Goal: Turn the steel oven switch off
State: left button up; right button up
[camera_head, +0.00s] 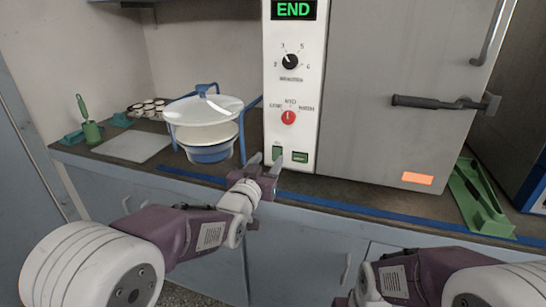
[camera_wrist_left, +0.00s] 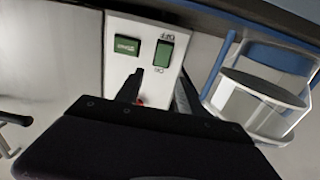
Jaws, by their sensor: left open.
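The steel oven (camera_head: 385,90) stands on the counter, its door shut. Its white control panel (camera_head: 305,78) has a green switch (camera_head: 277,152) low on the left. In the left wrist view this switch (camera_wrist_left: 163,53) shows above the fingers, with lettering at both ends. My left gripper (camera_head: 266,163) is open and empty, just in front of and below the switch. In the wrist view, its two fingers (camera_wrist_left: 158,92) point toward the lower panel; whether either touches is unclear. My right forearm shows at lower right, but its gripper is out of frame.
A green lit label (camera_head: 300,156) sits right of the switch. Higher up are a red knob (camera_head: 288,117), a black dial (camera_head: 290,62) and an END display (camera_head: 293,10). A blue-framed stand with bowls (camera_head: 208,153) is close on the left. A green tray (camera_head: 480,200) lies right.

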aim_at(277, 151)
pick_arm(q)
jog(key=x, duration=0.6)
jog(key=shift+b, duration=0.3)
grip_shut()
jog(key=f+t+b, duration=0.1)
jog(key=b, duration=0.4)
jog(key=t+b, duration=0.1)
jog(key=b, duration=0.4)
jog(key=shift+s+a+f+t+h, duration=0.15)
jog(key=shift+s+f+t+h, duration=0.05)
jog(key=shift+f+t+h, duration=0.2)
jog(key=shift+r+b, duration=0.25)
jog(key=shift+b, duration=0.2)
jog(key=shift+r, duration=0.1)
grip_release()
